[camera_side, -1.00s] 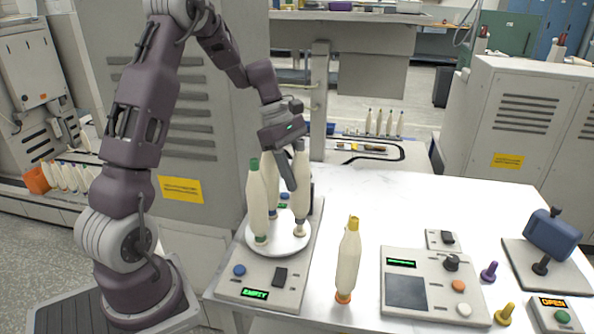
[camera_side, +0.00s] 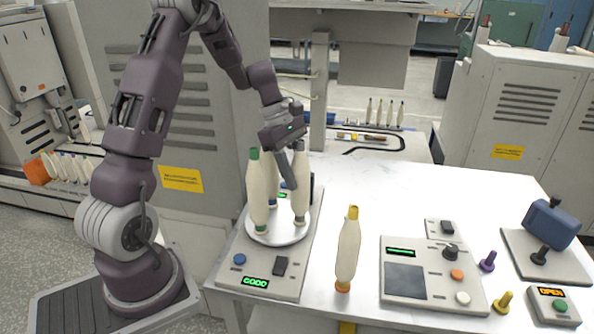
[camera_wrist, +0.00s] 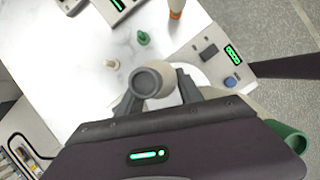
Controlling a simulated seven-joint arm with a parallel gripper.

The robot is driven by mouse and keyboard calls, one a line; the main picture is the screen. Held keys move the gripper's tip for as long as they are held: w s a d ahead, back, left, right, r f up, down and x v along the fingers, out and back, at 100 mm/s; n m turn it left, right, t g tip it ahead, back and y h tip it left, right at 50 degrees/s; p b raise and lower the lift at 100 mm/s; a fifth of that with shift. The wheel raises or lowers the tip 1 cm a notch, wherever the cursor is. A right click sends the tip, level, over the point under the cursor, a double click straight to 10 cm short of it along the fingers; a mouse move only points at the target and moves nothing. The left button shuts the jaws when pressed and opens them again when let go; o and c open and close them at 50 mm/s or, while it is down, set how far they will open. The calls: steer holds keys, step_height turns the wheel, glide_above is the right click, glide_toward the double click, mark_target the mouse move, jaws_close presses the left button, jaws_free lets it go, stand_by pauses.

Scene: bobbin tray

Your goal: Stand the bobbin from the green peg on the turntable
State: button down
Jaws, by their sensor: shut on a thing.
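My gripper (camera_side: 291,180) is over the turntable (camera_side: 262,238) and shut on a cream bobbin (camera_side: 302,190) with a grey top. This bobbin is upright and its foot appears to be at the plate. In the wrist view its round grey end (camera_wrist: 148,82) shows between my fingers (camera_wrist: 158,100). A green-topped bobbin (camera_side: 258,195) stands on the plate to the left. Another bobbin (camera_side: 271,172) stands behind, partly hidden. The green peg (camera_wrist: 143,38) is bare in the wrist view; I cannot make it out in the side view. The turntable's display (camera_side: 256,282) reads GOOD.
A yellow-topped bobbin (camera_side: 348,250) stands on an orange foot in front of the turntable. A control panel (camera_side: 435,275), purple peg (camera_side: 488,261), yellow peg (camera_side: 504,301) and blue device (camera_side: 551,232) are to the right. A pale peg (camera_wrist: 112,64) is bare.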

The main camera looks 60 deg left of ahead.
stand_by(0.4)
steer(key=c, duration=0.7)
jaws_free()
steer(key=w+v, duration=0.1)
steer(key=v, duration=0.6)
steer(key=s+d+r+m+y, duration=0.2)
steer(key=s+d+r+m, duration=0.4)
steer(key=d+r+m, duration=0.3)
steer(key=s+d+m+t+y, duration=0.1)
steer(key=s+d+m+t, duration=0.1)
steer(key=s+d+m, duration=0.3)
steer(key=s+d+m+t+y, duration=0.1)
steer(key=s+d+m+t, duration=0.1)
steer(key=s+d+m, duration=0.2)
steer(key=s+m, duration=0.3)
steer(key=s, duration=0.5)
steer(key=shift+d+m, duration=0.35)
steer(key=shift+m, duration=0.05)
